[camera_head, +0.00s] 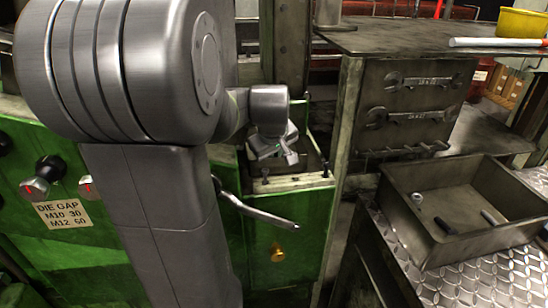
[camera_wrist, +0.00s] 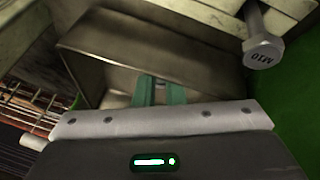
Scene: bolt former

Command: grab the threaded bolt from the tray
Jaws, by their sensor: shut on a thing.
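My gripper (camera_head: 288,155) is low at the green machine, over a metal recess, in the head view. In the wrist view its two green fingers (camera_wrist: 160,91) are close together in front of a metal box (camera_wrist: 195,50). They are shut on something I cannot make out. A grey bolt with a hex head marked M10 (camera_wrist: 263,52) is at the upper right of the wrist view, apart from the fingers. A metal tray (camera_head: 480,243) at the right of the head view holds a light nut-like piece (camera_head: 416,198) and dark rods (camera_head: 445,226); threads cannot be made out.
The green machine (camera_head: 290,237) carries a lever (camera_head: 257,211) and a DIE GAP label (camera_head: 62,212). The tray sits on a tread-plate surface (camera_head: 480,283). A yellow bin (camera_head: 522,22) is at the upper right.

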